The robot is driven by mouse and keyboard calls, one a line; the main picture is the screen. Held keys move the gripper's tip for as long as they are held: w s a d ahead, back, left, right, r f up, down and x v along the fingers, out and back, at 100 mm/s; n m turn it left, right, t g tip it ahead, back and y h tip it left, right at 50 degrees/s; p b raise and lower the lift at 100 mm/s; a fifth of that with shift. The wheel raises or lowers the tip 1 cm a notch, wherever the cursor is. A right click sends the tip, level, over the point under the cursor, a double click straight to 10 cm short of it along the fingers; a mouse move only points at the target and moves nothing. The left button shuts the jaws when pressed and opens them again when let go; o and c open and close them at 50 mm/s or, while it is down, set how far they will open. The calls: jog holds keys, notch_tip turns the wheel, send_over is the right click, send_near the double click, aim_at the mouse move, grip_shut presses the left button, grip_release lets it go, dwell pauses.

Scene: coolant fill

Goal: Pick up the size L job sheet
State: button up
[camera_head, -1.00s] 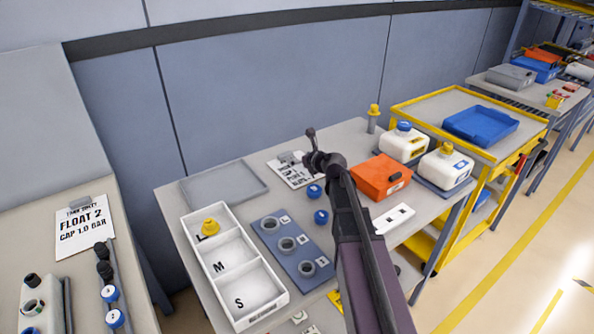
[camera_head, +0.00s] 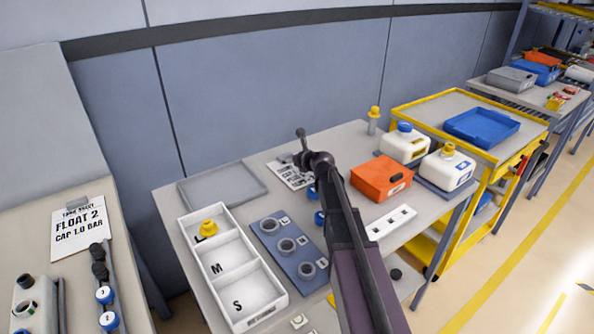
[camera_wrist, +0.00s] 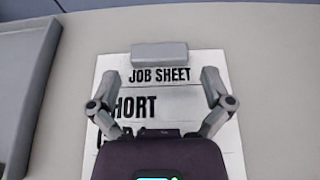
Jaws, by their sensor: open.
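The job sheet (camera_wrist: 180,95) is a white sheet headed "JOB SHEET", with "HORT" readable below, lying on the table in the wrist view. A grey block (camera_wrist: 160,54) sits at its top edge. My gripper (camera_wrist: 165,82) is open over the sheet, one finger toward each side edge, with nothing between them. I cannot tell its exact height above the sheet. The sheet also shows in the head view (camera_head: 287,174), partly hidden by my gripper (camera_head: 303,160). No size L mark is readable on the sheet.
A grey tray (camera_head: 222,167) lies left of the sheet. In front are a white L/M/S bin (camera_head: 233,270) with a yellow cap in L, and a blue-grey ring board (camera_head: 276,228). An orange box (camera_head: 380,176) and white jugs (camera_head: 404,149) stand right.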

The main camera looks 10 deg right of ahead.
aim_at(287, 156)
jog(key=shift+b+x, duration=0.45)
jog(key=shift+x, duration=1.05)
jog(key=shift+s, duration=0.1)
jog(key=c, duration=0.9)
